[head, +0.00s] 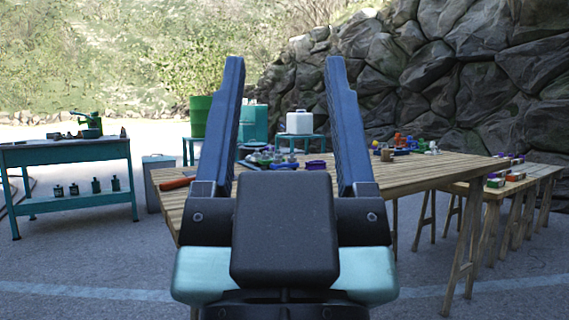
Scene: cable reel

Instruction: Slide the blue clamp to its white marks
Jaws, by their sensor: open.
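My gripper (285,64) fills the middle of the head view, its two long blue fingers pointing up and standing wide apart. Nothing is between them. Behind it is a wooden table (430,173) with small coloured things on it. A cluster with green, grey and blue parts (262,157) shows between the fingers, with a purple piece (315,165) at its right. I cannot tell which of these, if any, is the blue clamp. No white marks can be made out. My gripper hides part of the table.
An orange-handled tool (178,182) lies at the table's left end. More small parts (400,143) lie at its far side. A teal workbench (65,155) stands left, wooden benches (500,190) right. A white canister (299,122) and green bucket (200,115) stand behind. Paved floor lies open at left.

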